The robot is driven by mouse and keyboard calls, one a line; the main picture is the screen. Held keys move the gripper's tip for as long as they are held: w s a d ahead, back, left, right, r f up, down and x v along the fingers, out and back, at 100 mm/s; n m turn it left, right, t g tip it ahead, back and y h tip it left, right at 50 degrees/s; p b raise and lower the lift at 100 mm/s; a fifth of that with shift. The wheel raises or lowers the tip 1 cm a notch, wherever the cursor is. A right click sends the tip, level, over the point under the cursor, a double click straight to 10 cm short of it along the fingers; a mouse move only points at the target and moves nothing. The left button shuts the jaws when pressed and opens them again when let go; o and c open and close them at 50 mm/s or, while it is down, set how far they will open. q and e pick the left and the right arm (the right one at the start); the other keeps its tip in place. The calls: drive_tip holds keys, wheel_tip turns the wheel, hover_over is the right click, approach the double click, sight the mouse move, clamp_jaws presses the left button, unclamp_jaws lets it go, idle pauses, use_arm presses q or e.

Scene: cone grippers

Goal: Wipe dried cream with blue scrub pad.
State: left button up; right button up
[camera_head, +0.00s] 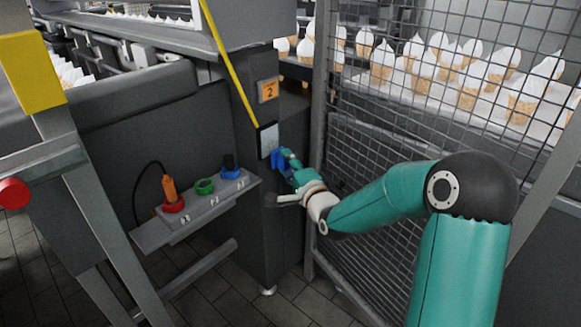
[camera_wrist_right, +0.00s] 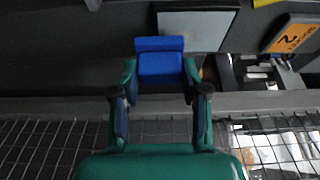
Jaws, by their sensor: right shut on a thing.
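The blue scrub pad (camera_head: 278,161) is in my right gripper (camera_head: 291,160), close to the dark machine post. In the right wrist view the pad (camera_wrist_right: 160,62) sits between the two fingertips (camera_wrist_right: 160,80), which are shut on it. A pale grey rectangular panel (camera_head: 268,140) is on the post just above and left of the pad. In the right wrist view this panel (camera_wrist_right: 197,28) is beyond the pad and partly hidden by it. I cannot make out a distinct patch of dried cream on it. My left gripper is out of view.
A small shelf (camera_head: 200,212) left of my right gripper carries an orange-handled tool (camera_head: 169,189), a green ring (camera_head: 205,186) and a blue holder (camera_head: 231,173). Wire mesh (camera_head: 400,110) stands right of the post, with cream-topped cones behind. An orange sign (camera_head: 268,90) is above the panel.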

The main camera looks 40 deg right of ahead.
drive_tip(key=shift+w+a, duration=0.1)
drive_tip(key=shift+w, duration=0.9)
idle(0.5)
